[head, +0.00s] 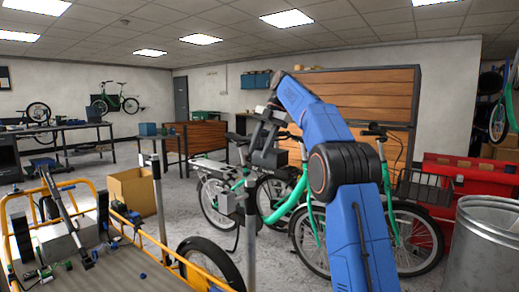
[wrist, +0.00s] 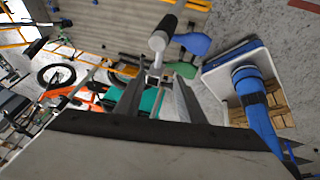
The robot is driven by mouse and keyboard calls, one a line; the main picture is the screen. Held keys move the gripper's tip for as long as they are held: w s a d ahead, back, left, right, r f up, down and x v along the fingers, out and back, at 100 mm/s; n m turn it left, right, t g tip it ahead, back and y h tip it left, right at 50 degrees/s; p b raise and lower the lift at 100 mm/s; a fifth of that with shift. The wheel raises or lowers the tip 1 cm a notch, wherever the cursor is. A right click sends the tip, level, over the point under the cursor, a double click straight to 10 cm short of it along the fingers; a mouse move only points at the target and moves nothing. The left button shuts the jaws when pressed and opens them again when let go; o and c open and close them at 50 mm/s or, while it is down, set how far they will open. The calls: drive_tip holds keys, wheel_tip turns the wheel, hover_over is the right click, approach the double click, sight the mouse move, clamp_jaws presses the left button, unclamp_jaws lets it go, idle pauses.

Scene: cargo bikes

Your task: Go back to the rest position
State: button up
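My blue arm rises at the right of centre in the head view and bends over to the left. My gripper (head: 268,152) hangs from its end, in front of the green bicycles in the picture. In the wrist view my gripper (wrist: 158,92) has two dark fingers set well apart, with nothing visible gripped between them. The gripper is open.
A yellow-framed cargo bike (head: 172,262) with tools and small parts on its bed fills the lower left. Green bicycles (head: 297,200) stand behind my arm. A metal bin (head: 486,250) and red container (head: 468,178) are at right. A cardboard box (head: 132,190) sits left.

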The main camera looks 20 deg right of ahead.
drive_tip(key=s+a+f+m+t+h, duration=0.1)
drive_tip(key=s+f+m+t, duration=0.15)
drive_tip(key=s+m, duration=0.7)
drive_tip(key=s+a+f+m+t+h, duration=0.15)
drive_tip(key=s+f+m, duration=0.3)
drive_tip(key=s, duration=1.05)
drive_tip(key=s+d+f+m+t+h, duration=0.1)
drive_tip(key=s+f+m, duration=1)
drive_tip(key=s+f, duration=1.2)
drive_tip(key=shift+s+d+f+m+t+h, duration=0.35)
drive_tip(key=shift+s+d+m+t+h, duration=0.05)
drive_tip(key=shift+s+d+h, duration=0.4)
drive_tip(key=shift+w, duration=0.1)
